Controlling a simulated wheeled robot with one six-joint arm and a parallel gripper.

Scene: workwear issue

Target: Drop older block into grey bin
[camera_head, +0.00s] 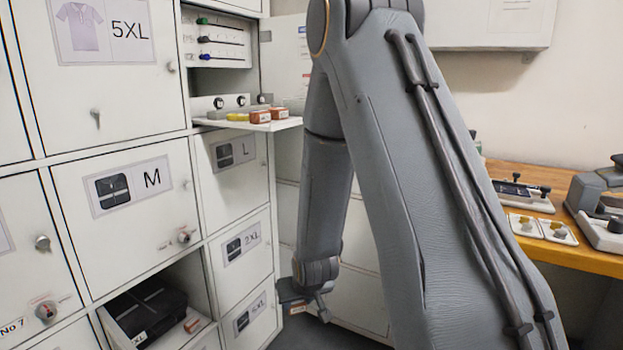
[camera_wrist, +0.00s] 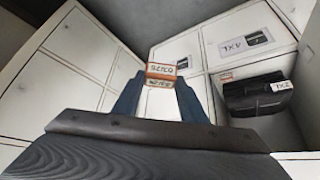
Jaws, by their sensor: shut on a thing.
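My gripper (camera_wrist: 160,88) is shut on an orange-edged block (camera_wrist: 161,68) with pale printed labels, held between the two blue-grey fingertips in the wrist view. The print on it is too small to read surely. In the head view my gripper (camera_head: 297,304) hangs low at the end of the arm, in front of the lower lockers. Two more orange blocks, one at left (camera_head: 260,117) and one at right (camera_head: 279,114), lie on the fold-down shelf. I cannot make out a grey bin in either view.
The white shelf (camera_head: 222,123) juts out from an open locker. A lower open compartment holds a dark folded item (camera_head: 148,312) and a small orange-and-white piece (camera_head: 193,324). A wooden bench (camera_head: 520,180) with equipment stands at right. My arm hides much of the middle.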

